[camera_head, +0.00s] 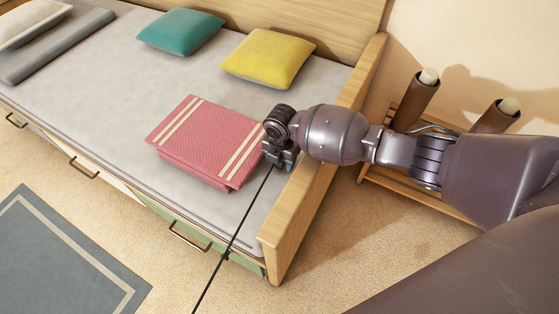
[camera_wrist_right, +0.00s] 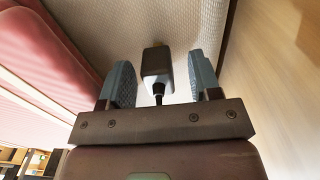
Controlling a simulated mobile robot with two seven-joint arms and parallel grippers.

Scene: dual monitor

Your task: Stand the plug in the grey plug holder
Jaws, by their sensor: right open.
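My right gripper (camera_head: 280,155) is low over the right end of the bed, beside the wooden end board. In the wrist view its two blue-grey fingers (camera_wrist_right: 162,85) are apart. The plug (camera_wrist_right: 157,62), a small dark block with a pale side, sits between them with a visible gap on each side. In the head view the gripper hides the plug. A thin black cable (camera_head: 235,233) runs from there over the bed's front edge towards the bottom of the picture. I cannot make out the grey plug holder in either view. My left gripper is not in view.
A folded pink blanket (camera_head: 207,142) lies just left of the gripper. The end board (camera_head: 300,212) stands close on its right. Yellow (camera_head: 268,58) and teal (camera_head: 180,31) cushions lie further back. A wooden rack with rolled items (camera_head: 416,98) stands beyond the board.

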